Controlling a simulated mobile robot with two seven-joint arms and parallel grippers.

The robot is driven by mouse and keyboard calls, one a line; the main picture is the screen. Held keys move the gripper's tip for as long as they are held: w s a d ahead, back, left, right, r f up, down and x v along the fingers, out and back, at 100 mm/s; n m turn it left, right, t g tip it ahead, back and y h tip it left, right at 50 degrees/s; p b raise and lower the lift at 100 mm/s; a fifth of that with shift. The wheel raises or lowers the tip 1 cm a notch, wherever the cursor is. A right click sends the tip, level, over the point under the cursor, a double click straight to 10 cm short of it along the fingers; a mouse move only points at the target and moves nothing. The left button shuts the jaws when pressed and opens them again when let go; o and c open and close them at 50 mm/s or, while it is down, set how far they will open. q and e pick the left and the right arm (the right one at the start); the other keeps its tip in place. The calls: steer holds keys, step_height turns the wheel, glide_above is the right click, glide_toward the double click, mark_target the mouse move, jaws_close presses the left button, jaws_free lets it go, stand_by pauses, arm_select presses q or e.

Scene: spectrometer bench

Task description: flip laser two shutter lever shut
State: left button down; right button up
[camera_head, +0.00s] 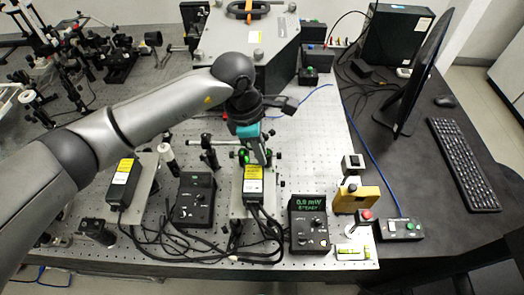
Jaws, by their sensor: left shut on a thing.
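A black laser box with a yellow label (253,187) stands on a plate near the front middle of the perforated bench. Another black laser box with a yellow label (122,184) stands further left; I cannot read which is laser two. My left gripper (258,160) reaches down from above to the far end of the middle laser. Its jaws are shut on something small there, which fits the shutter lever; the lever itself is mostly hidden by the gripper. Small green parts show beside the fingers. My right gripper is not in view.
A meter with a green mW display reading "STEADY" (309,222) stands right of the middle laser, and a black control box (194,200) stands left. Cables lie in front. A large grey housing (250,40) is behind. A monitor (420,70) and keyboard (463,167) are right.

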arm_select(q)
steer(key=c, duration=0.8)
jaws_free()
steer(key=shift+r, duration=0.1)
steer(key=a+r, duration=0.1)
steer(key=r, duration=0.4)
steer(key=a+r+b, duration=0.1)
steer(key=r, duration=0.4)
steer(key=a+r+b, duration=0.1)
steer(key=r, duration=0.3)
steer(key=shift+r, duration=0.4)
steer(key=shift+s+f, duration=0.1)
